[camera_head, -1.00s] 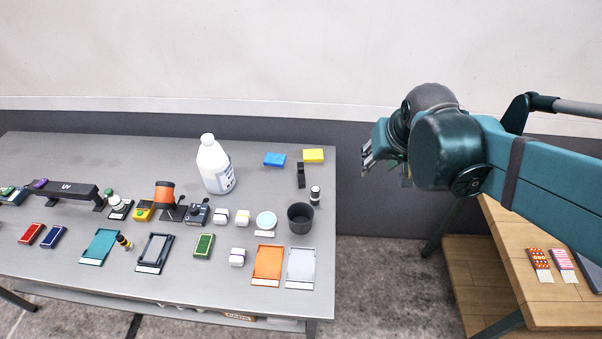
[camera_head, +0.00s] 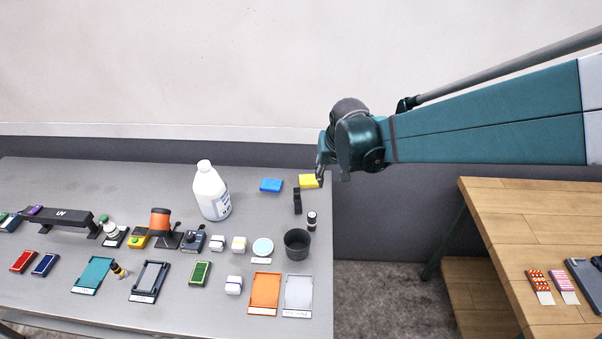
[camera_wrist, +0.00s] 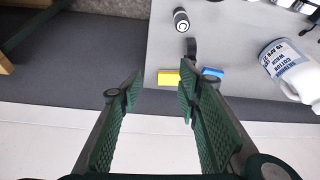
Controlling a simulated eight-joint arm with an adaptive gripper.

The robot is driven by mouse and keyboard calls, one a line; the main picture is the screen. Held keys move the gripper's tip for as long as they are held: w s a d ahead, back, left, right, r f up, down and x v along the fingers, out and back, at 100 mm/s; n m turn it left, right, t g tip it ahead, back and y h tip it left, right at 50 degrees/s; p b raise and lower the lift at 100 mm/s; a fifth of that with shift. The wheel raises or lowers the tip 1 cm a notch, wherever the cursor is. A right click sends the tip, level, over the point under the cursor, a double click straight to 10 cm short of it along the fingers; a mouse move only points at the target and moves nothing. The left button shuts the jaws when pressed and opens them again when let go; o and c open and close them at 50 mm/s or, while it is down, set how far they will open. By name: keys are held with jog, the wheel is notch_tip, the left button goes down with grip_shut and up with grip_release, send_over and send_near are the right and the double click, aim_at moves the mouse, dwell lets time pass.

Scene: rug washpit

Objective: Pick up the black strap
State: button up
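The black strap (camera_head: 297,201) is a small dark piece on the grey table, near its right end, just below the yellow block in the head view. In the wrist view the strap (camera_wrist: 191,47) lies beyond the fingertips, above the yellow and blue blocks. My gripper (camera_head: 333,178) is at the table's right edge in the head view, right of the strap and above the table. In the wrist view my gripper (camera_wrist: 160,90) has its two green padded fingers spread apart with nothing between them.
A yellow block (camera_head: 308,181) and a blue block (camera_head: 271,185) lie close to the strap. A small dark bottle (camera_head: 311,221) and a dark cup (camera_head: 297,244) stand in front of it. A white jug (camera_head: 211,191) stands to the left. A wooden table (camera_head: 520,215) is at right.

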jog(key=g, duration=0.1)
send_near(298, 194)
notch_tip(298, 194, down, 2)
jog(key=shift+w+f+n, duration=0.3)
jog(key=shift+w+f, duration=0.2)
jog(key=shift+f, duration=0.05)
jog(key=shift+x, duration=1.35)
jog(key=shift+x, duration=2.55)
jog(key=shift+a, duration=0.15)
jog(key=c, duration=0.9)
